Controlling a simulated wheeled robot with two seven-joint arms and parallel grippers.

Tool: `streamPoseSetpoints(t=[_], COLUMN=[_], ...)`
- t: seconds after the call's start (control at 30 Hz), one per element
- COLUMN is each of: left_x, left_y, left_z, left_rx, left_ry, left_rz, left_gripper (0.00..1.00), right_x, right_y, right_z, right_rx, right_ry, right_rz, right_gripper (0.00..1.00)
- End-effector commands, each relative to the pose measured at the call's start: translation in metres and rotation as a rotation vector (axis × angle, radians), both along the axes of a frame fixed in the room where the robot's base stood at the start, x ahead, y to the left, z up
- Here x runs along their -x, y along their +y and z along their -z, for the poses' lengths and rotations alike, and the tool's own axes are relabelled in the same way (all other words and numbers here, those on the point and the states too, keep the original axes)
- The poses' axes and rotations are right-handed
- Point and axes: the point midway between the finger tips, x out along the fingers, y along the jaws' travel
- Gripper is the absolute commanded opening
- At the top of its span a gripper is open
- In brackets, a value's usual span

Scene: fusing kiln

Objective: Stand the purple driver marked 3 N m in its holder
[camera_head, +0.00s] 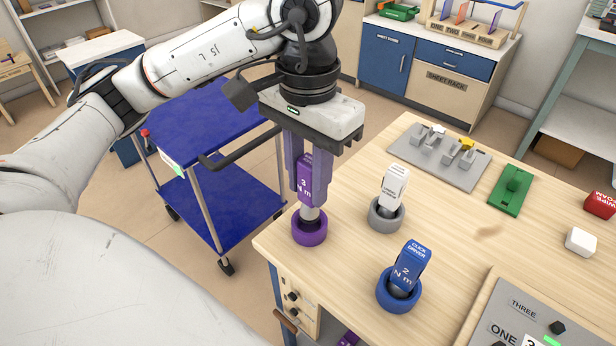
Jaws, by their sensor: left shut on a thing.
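The purple driver (306,172) marked 3 N m is upright between the fingers of my left gripper (307,190), which points straight down and is shut on it. The driver's grey lower end (311,215) shows just below the fingers and is at the opening of the purple ring holder (310,236), near the bench's left corner. Its tip is hidden by the ring, so how deep it sits cannot be told. My right gripper is out of view.
On the wooden bench (455,238), a white driver (394,184) stands in a grey ring (386,218), and a blue driver (407,268) marked 2 N m stands in a blue ring (398,294). A grey fixture plate (425,165) and green block (511,192) lie behind. A blue cart (205,180) stands left.

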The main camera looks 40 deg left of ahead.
Motion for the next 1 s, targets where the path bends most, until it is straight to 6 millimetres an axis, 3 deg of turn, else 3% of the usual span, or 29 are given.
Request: streamPoseSetpoints(t=[1.0], left_x=[0.0000], left_y=[0.0000], left_z=[-0.0003], left_rx=[0.000], left_ry=[-0.001], left_rz=[0.000], left_gripper=[0.00], right_x=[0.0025], right_y=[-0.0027], right_z=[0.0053], right_rx=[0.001], right_ry=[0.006], right_rz=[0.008], right_gripper=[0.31])
